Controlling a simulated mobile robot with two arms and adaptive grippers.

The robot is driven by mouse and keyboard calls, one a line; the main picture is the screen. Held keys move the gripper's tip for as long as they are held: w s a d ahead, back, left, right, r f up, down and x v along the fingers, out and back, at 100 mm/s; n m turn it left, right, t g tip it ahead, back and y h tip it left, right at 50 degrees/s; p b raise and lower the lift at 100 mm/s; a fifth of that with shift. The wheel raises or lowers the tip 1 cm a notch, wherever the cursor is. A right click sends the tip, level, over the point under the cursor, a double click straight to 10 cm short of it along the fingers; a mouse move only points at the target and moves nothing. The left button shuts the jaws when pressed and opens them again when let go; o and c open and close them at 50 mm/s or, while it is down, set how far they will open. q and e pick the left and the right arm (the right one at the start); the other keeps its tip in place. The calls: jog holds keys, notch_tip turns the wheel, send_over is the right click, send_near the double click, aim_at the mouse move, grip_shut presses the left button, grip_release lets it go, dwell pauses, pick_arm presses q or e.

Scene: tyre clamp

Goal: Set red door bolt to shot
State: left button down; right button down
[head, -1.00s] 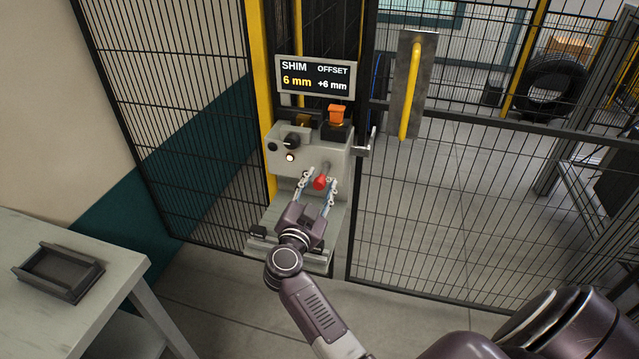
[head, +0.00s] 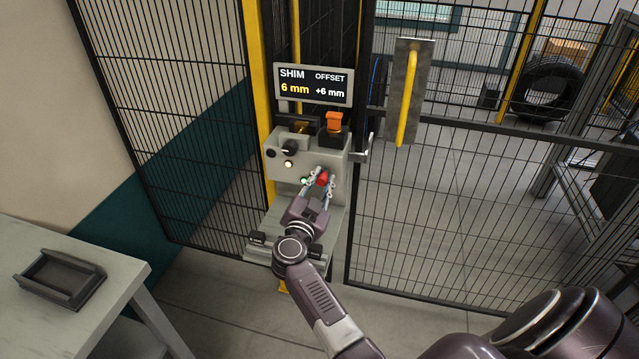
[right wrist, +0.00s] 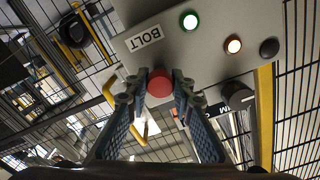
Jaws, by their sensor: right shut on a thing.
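The red door bolt knob (head: 322,178) sits on the front of the grey control box (head: 335,146). My right gripper (head: 322,184) is shut on this knob, one finger on either side of it. A green lamp (right wrist: 189,20) is lit near the label. The bolt's shaft behind the knob is hidden. My left gripper is not in view.
A display (head: 313,86) above the box reads SHIM 6 mm, OFFSET +6 mm. A table (head: 110,262) holds a dark tray (head: 60,306).

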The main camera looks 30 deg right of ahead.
jog(key=shift+r, duration=0.15)
jog(key=c, duration=2)
grip_release()
jog(key=shift+w+d, duration=0.1)
jog(key=o, duration=0.3)
jog(key=shift+w+f, duration=0.1)
jog(key=shift+f, duration=0.1)
jog(key=shift+o, duration=0.2)
notch_tip(320, 180, up, 10)
